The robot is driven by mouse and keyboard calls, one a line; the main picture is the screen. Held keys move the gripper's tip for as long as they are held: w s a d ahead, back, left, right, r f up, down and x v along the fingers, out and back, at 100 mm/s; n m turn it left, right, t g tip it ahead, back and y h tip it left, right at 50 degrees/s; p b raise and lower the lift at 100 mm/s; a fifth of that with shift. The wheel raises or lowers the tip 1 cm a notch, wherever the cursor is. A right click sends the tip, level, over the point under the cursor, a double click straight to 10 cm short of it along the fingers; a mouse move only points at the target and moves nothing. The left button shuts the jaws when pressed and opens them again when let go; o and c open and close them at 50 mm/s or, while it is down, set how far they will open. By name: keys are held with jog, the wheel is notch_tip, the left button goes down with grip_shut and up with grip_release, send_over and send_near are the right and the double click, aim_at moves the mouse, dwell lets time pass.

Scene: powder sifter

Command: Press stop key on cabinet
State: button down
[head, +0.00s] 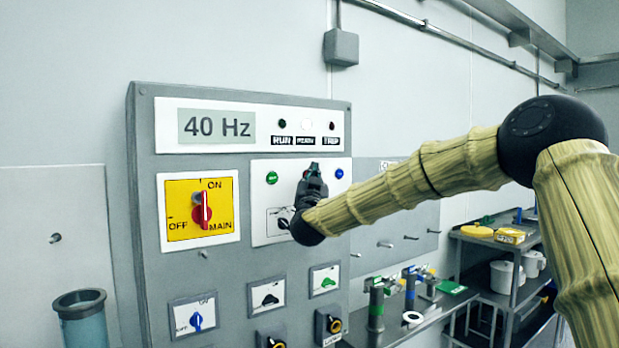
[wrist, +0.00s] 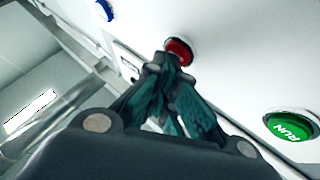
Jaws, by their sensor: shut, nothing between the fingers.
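The cabinet (head: 240,275) is a grey panel on the wall with a 40 Hz display (head: 217,126) at the top. A red key (wrist: 179,51), which I take for the stop key, shows in the wrist view just beyond my fingertips. In the head view it is mostly hidden behind my gripper (head: 312,170). My gripper is shut and empty, its tips (wrist: 163,62) at the lower left edge of the red key. I cannot tell whether they touch it. A green RUN key (wrist: 289,126) is at the right in the wrist view and left of my gripper in the head view (head: 272,177).
A blue key (head: 339,173) is right of my gripper. A yellow and red main switch (head: 202,212) is at the left. Several smaller knobs (head: 268,294) sit below. A bench with tools (head: 405,320) and a shelf (head: 500,240) stand at the right.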

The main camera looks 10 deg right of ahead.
jog(key=shift+s+f, duration=0.1)
jog(key=shift+s, duration=0.05)
jog(key=shift+s+d+b, duration=0.25)
jog(key=shift+s+b, duration=0.35)
jog(key=s, duration=0.1)
jog(key=s+d+b, duration=0.1)
jog(key=s, duration=0.1)
jog(key=s+b, duration=0.1)
jog(key=shift+s+d, duration=0.35)
dwell(0.4)
dwell(0.4)
